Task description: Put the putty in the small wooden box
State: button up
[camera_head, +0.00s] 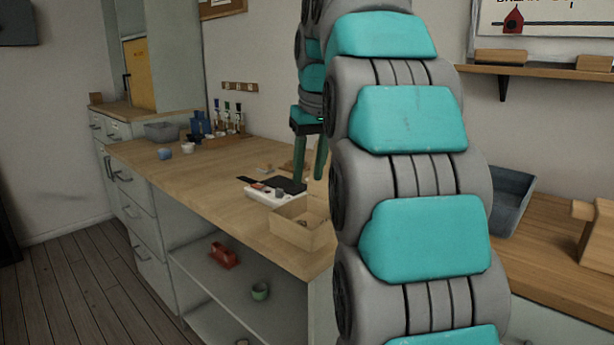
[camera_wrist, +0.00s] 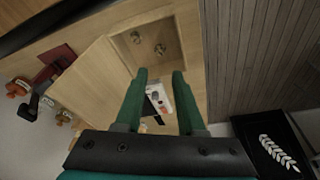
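The small wooden box (camera_head: 287,234) stands on the wooden worktop near its front edge; in the wrist view its pale open inside (camera_wrist: 170,60) shows two small brownish round things. A white tray (camera_head: 262,199) with several small items lies just behind the box; part of the tray also shows between my fingers in the wrist view (camera_wrist: 162,112). I cannot tell which item is the putty. My gripper (camera_head: 311,176) points down above the worktop, behind the box. Its green fingers are apart, with nothing held between them in the wrist view (camera_wrist: 160,73).
A dark flat board (camera_head: 285,184) lies behind the tray. A bottle rack (camera_head: 228,130), a grey bin (camera_head: 161,132) and small cups (camera_head: 165,153) stand further back. The worktop's left front is clear. A red thing (camera_head: 222,256) and a green cup (camera_head: 260,291) sit on the shelf below.

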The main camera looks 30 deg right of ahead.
jog(key=shift+r, duration=0.2)
jog(key=shift+g, duration=0.7)
jog(key=s+a+f, duration=0.1)
jog(key=f, duration=0.1)
jog(key=s+a+f, duration=0.3)
jog(key=a+f, duration=0.1)
jog(key=shift+s+a+f, duration=0.15)
jog(key=shift+s+f, duration=0.1)
jog(key=s+a+f+g, duration=0.1)
jog(key=s+a+f, duration=0.3)
jog(key=s+f, duration=0.8)
jog(key=s+a+f+g, duration=0.2)
jog(key=s+a+f, duration=0.3)
jog(key=s+f, duration=0.7)
jog(key=shift+s+f+n+g, duration=0.25)
jog(key=shift+s+n+g, duration=0.05)
jog(key=shift+s, duration=0.45)
